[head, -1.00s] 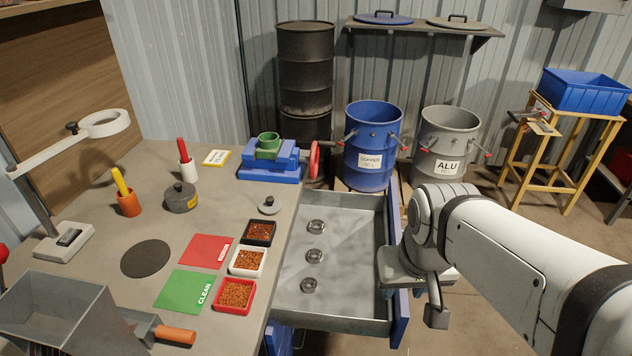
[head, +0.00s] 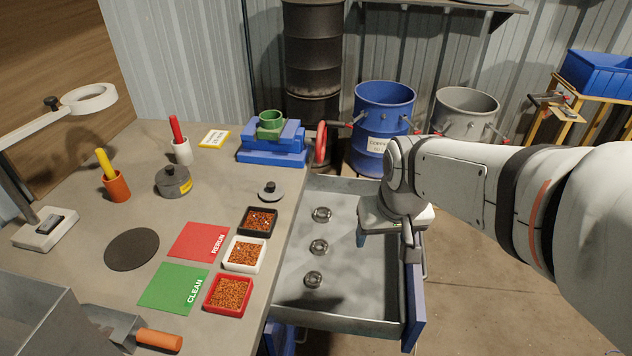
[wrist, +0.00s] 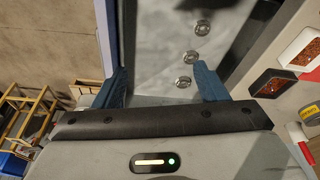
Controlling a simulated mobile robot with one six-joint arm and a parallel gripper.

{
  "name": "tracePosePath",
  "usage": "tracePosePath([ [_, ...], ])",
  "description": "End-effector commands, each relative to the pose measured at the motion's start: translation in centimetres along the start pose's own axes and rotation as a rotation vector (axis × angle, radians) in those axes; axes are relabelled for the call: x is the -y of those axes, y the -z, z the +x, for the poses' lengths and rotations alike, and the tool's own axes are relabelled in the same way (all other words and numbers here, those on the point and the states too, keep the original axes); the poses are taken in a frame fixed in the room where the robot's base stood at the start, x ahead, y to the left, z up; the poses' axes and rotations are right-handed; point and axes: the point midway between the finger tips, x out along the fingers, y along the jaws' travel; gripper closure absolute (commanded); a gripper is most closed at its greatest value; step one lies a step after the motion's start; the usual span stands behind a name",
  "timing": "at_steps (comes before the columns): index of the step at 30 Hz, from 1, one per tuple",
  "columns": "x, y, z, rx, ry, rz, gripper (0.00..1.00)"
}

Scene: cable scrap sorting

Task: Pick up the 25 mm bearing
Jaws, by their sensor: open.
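Three metal ring bearings lie in a row in the open grey drawer (head: 350,310): a far one (head: 321,215), a middle one (head: 319,247) and a near one (head: 313,279). They look alike in size, and I cannot tell which is the 25 mm bearing. My gripper (head: 409,238) is above the drawer's right edge, to the right of the bearings. In the wrist view my gripper (wrist: 161,72) has its two blue fingers wide apart and empty.
The bench on the left holds a red mat (head: 198,242), a green mat (head: 172,288), several small trays of copper granules (head: 243,254) and a blue vice (head: 272,145). The drawer's blue front panel (head: 415,300) is on the right. A blue drum (head: 384,110) stands behind the drawer.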

Motion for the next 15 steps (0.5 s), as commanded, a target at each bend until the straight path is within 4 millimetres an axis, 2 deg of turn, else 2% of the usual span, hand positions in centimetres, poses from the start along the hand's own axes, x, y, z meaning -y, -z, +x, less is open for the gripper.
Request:
tracePosePath([
  [1,0.8,1.2,4.7,-0.005,0.004,-0.018,0.29],
  [6,3.6,6.3,13.6,-0.055,0.02,-0.065,0.28],
  [9,5.4,8.7,18.2,-0.081,0.03,-0.09,0.28],
  [12,6.9,10.3,21.7,-0.101,0.038,-0.108,0.28],
  [15,8.0,11.4,23.9,-0.115,0.044,-0.119,0.28],
])
